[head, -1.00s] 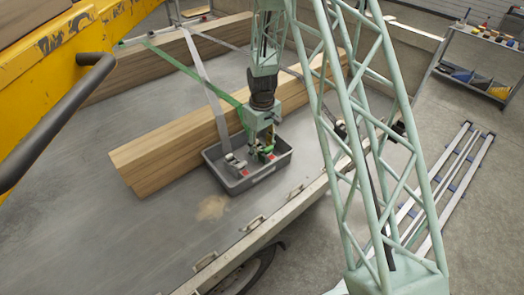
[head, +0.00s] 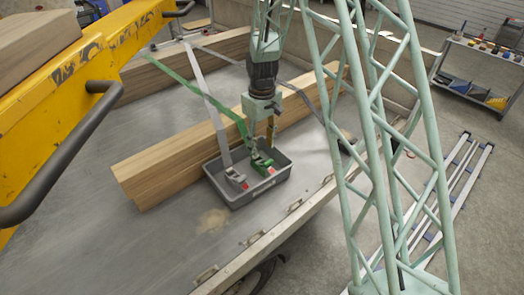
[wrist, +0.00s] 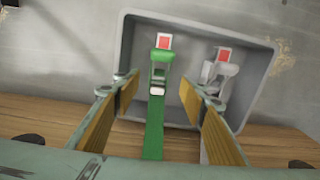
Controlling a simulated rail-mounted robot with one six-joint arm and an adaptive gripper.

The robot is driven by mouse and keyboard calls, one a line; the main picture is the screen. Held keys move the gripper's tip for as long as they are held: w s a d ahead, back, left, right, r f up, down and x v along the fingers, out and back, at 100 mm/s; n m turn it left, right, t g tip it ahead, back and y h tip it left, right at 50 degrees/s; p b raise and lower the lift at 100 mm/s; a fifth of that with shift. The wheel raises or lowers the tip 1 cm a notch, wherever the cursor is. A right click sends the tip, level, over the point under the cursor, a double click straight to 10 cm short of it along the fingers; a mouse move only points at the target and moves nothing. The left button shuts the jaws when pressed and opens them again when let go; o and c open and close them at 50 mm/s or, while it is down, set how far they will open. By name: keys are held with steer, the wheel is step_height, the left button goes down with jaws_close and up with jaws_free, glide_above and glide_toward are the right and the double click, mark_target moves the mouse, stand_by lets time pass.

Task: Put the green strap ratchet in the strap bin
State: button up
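The green strap ratchet (head: 261,164) lies inside the grey strap bin (head: 244,200), with its green strap running up over the timber. The wrist view shows the ratchet (wrist: 161,68) on the floor of the bin (wrist: 121,50), its red tag pointing away from me. My gripper (head: 270,142) is above the bin, clear of the ratchet. In the wrist view its two padded fingers (wrist: 160,98) are wide apart with nothing held between them; the green strap passes below in the gap.
A grey strap ratchet (head: 235,176) with a red tag lies beside the green one in the bin. Long timber beams (head: 170,165) run behind the bin. A yellow frame with a dark handle (head: 60,160) stands at the left. The trailer deck in front is clear.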

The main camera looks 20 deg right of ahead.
steer(key=shift+r, duration=0.7)
stand_by(0.4)
steer(key=s+r+m+t, duration=0.1)
steer(key=s+r, duration=0.8)
steer(key=r, duration=0.5)
steer(key=s+r+m+t, duration=0.1)
steer(key=s+r, duration=0.7)
steer(key=r, duration=0.7)
steer(key=s+r+m, duration=0.1)
steer(key=s+r, duration=0.2)
steer(key=s, duration=0.7)
steer(key=s+a+r+m+t, duration=0.1)
steer(key=s+r, duration=0.2)
steer(key=s, duration=0.6)
steer(key=s+r, duration=0.3)
steer(key=s, duration=0.7)
steer(key=shift+s+a+r+m+t, duration=0.15)
steer(key=shift+s+m+t, duration=0.2)
steer(key=shift+m+t, duration=0.05)
